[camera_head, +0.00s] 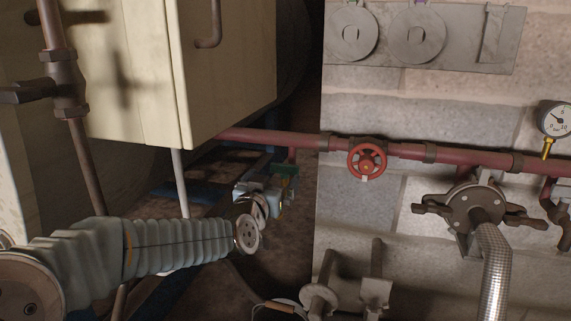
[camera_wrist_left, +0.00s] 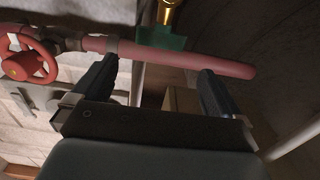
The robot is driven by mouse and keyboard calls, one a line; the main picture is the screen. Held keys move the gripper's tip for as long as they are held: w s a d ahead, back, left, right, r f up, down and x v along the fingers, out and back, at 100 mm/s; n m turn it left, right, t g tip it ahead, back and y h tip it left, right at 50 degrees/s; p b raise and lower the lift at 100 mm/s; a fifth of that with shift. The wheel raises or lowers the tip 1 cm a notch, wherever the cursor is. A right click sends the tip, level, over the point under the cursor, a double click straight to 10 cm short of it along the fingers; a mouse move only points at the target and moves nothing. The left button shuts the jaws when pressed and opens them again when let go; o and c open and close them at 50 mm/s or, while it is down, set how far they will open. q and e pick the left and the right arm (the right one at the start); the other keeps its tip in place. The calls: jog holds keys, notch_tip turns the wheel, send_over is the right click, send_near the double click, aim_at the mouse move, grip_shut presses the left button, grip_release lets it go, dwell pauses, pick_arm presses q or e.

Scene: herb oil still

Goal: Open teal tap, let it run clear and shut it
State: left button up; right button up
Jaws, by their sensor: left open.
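The teal tap handle (camera_head: 287,169) shows as a small dark green piece below the red pipe, just beyond my left gripper (camera_head: 274,190), which partly hides it. In the left wrist view the teal tap handle (camera_wrist_left: 160,38) is a flat teal piece with a brass part (camera_wrist_left: 168,12) against it. It lies ahead of the fingertips of my left gripper (camera_wrist_left: 155,80), between their lines and apart from them. The left gripper is open with nothing between its fingers. I see no running liquid. My right gripper is not in view.
A red pipe (camera_head: 460,157) runs along the block wall, with a red handwheel (camera_head: 367,162) right of the tap. A pale cabinet (camera_head: 225,70) hangs above my left arm. A pressure gauge (camera_head: 555,119) and a clamped flange (camera_head: 474,211) are further right.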

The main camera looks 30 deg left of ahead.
aim_at(284, 166)
pick_arm(q)
jog(key=x, duration=0.9)
jog(key=shift+w+p, duration=0.3)
jog(key=shift+w, duration=0.05)
